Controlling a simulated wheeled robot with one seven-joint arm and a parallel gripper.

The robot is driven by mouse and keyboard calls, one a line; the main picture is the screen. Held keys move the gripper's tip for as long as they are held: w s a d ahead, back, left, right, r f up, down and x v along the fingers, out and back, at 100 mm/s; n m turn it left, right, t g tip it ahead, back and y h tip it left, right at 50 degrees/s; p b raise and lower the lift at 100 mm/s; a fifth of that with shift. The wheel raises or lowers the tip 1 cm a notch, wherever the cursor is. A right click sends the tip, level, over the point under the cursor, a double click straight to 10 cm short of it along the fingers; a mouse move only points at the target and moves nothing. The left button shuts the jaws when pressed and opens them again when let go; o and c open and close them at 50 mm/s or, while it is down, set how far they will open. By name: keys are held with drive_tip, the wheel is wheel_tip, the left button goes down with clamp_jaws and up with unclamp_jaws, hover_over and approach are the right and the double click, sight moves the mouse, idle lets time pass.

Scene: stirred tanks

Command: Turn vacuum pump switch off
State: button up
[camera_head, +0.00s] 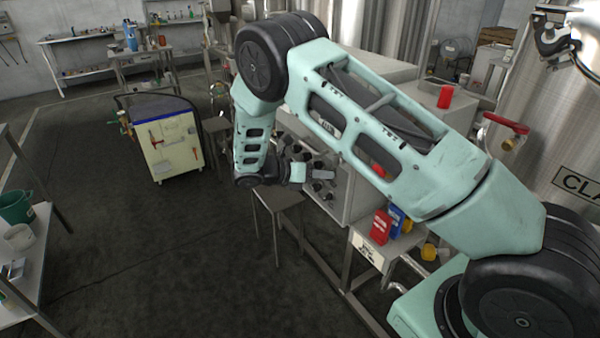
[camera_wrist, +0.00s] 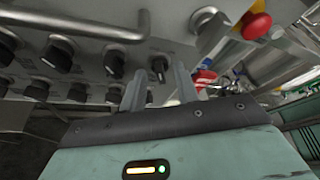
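A grey control panel (camera_wrist: 110,15) with several black rotary knobs fills the upper left of the wrist view. The panel also shows in the head view (camera_head: 345,192), partly behind my arm. I cannot read the labels, so I cannot tell which knob is the vacuum pump switch. My gripper (camera_wrist: 158,72) points at the panel with its two fingers apart. One black knob (camera_wrist: 159,64) appears between the fingertips. I cannot tell whether the fingers touch it. In the head view my gripper (camera_head: 322,173) is at the panel's left side, and its fingertips are small.
A metal bar handle (camera_wrist: 70,26) crosses the panel. A red button on a yellow base (camera_wrist: 255,25) is at the upper right. A small stool (camera_head: 280,197) stands below my gripper. A white cart (camera_head: 168,145) stands to the left, with open floor in front.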

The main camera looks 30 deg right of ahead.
drive_tip(key=b+v, duration=0.4)
drive_tip(key=v, duration=1.3)
